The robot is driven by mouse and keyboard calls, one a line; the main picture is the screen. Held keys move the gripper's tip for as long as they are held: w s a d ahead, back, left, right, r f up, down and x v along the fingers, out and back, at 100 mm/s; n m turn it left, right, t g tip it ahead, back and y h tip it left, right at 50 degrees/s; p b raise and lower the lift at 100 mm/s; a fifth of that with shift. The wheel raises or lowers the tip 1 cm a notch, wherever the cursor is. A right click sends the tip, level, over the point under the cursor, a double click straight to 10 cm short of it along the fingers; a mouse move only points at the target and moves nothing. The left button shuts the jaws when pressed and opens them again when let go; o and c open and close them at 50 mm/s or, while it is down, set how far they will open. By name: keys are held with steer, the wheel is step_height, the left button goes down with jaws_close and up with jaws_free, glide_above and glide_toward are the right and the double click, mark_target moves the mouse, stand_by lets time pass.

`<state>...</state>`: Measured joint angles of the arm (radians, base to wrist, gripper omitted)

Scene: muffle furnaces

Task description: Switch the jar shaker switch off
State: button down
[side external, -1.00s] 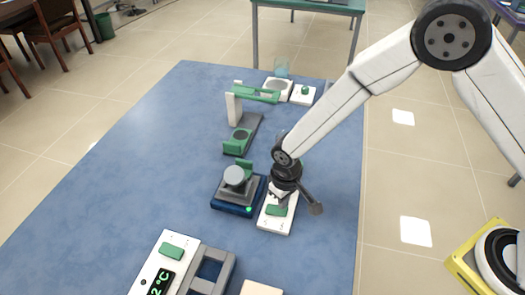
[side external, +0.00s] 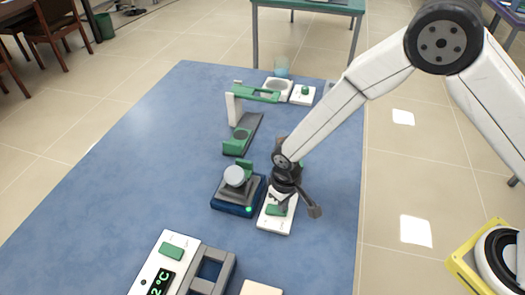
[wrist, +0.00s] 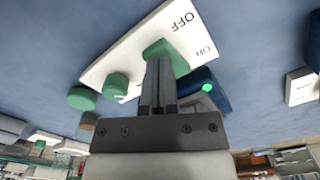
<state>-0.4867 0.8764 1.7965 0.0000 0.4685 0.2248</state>
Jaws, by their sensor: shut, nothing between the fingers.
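The jar shaker (side external: 235,195) has a dark blue base, a grey platform with a round pale jar and a lit green lamp. The lamp also shows in the wrist view (wrist: 207,88). Right of it lies a white control panel (side external: 278,224) with a green switch (side external: 276,210). In the wrist view the panel (wrist: 130,55) reads OFF and ON, and the switch (wrist: 176,58) lies between these words and my fingers. My gripper (wrist: 158,64) is shut and empty, its tips at the switch, partly covering it. I cannot tell whether they touch.
A green-and-white stand (side external: 240,120) is behind the shaker. A white device with a display (side external: 165,265) is in the front. Green knobs (wrist: 117,87) show near the panel in the wrist view. The left of the blue table (side external: 140,150) is clear.

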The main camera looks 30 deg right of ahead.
steer(key=shift+f, duration=0.4)
stand_by(0.4)
steer(key=shift+r, duration=3.5)
steer(key=shift+d+r, duration=0.3)
steer(key=shift+d, duration=0.15)
steer(key=s+d+r+m+t, duration=0.1)
steer(key=s+d+r, duration=0.3)
steer(key=d, duration=0.6)
steer(key=s+d+r+m+t, duration=0.1)
steer(key=s+d+r+m, duration=0.1)
steer(key=s+d+r, duration=0.3)
steer(key=s+d, duration=0.2)
steer(key=d, duration=0.2)
steer(key=shift+d+r+t, duration=0.25)
steer(key=shift+d+t, duration=0.05)
steer(key=shift+d, duration=0.1)
